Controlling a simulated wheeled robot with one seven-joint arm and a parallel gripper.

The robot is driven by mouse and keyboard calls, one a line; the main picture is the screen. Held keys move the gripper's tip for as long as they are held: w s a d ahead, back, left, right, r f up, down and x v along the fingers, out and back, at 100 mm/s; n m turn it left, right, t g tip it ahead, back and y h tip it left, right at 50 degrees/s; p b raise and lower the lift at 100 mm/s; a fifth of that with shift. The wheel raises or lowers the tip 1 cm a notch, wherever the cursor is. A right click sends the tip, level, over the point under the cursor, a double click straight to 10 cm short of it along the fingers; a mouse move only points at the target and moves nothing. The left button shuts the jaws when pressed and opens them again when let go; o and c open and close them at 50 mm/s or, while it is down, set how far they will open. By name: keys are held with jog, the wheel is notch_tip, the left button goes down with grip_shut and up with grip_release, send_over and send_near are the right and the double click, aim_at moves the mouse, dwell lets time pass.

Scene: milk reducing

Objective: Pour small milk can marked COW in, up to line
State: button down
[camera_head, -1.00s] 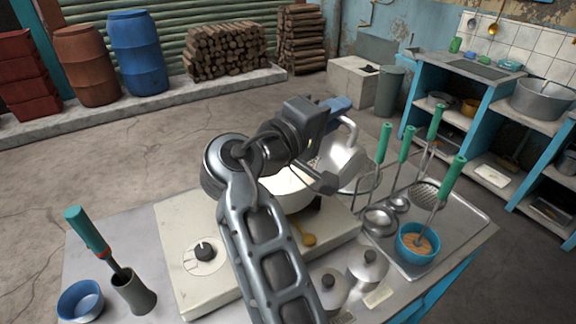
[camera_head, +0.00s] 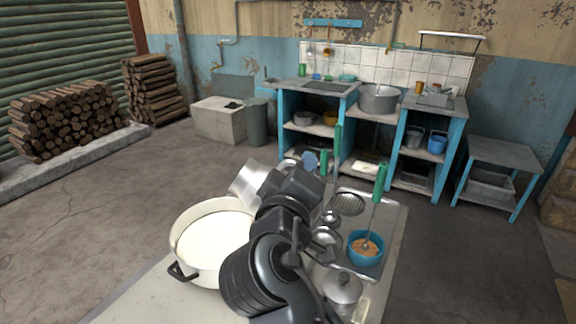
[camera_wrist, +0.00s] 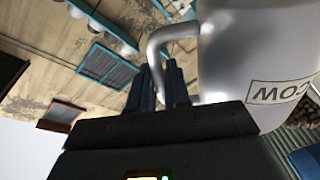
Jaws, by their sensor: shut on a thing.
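The small metal milk can (camera_head: 248,183) is in my gripper, tilted, at the back right rim of the white pot (camera_head: 180,262) in the head view. In the wrist view the grey can (camera_wrist: 250,50) shows its curved handle (camera_wrist: 165,38) and a label reading COW (camera_wrist: 280,92). My gripper (camera_wrist: 160,85) is shut on the handle; in the head view my gripper (camera_head: 308,165) is partly hidden by my wrist. White milk (camera_head: 212,240) fills much of the pot's visible inside. I see no stream of milk, and the line is not visible.
Right of my arm, a metal tray (camera_head: 392,215) holds a blue bowl (camera_head: 366,252) and green-handled ladles (camera_head: 380,185). A lidded metal canister (camera_head: 342,290) stands near the counter's front. Blue shelves (camera_head: 345,105) stand along the back wall, with open floor between.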

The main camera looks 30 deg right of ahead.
jog(key=shift+s+d+f+m, duration=0.2)
jog(key=shift+f+m, duration=0.1)
jog(key=shift+m, duration=0.3)
jog(key=shift+s+d+f+m+b, duration=0.1)
jog(key=shift+f+m+b, duration=0.15)
jog(key=shift+m+b, duration=0.7)
jog(key=m+b, duration=0.2)
jog(key=b, duration=0.1)
jog(key=shift+d+r, duration=0.1)
jog(key=shift+r, duration=0.15)
jog(key=shift+m+b, duration=0.55)
jog(key=shift+b, duration=0.05)
jog(key=m+b, duration=0.1)
jog(key=b, duration=0.1)
jog(key=f+m+b, duration=0.1)
jog(key=shift+w+a+m+b, duration=0.25)
jog(key=shift+a+m+b, duration=0.05)
jog(key=shift+b, duration=0.05)
jog(key=f+m+b, duration=0.1)
jog(key=b, duration=0.2)
jog(key=w+a+f+m+b, duration=0.1)
jog(key=b, duration=0.2)
jog(key=shift+a+f+m+b, duration=0.15)
jog(key=shift+f+m+b, duration=0.15)
jog(key=shift+m+b, duration=0.1)
jog(key=shift+r+p, duration=1.2)
jog(key=shift+r, duration=0.55)
jog(key=shift+f, duration=0.1)
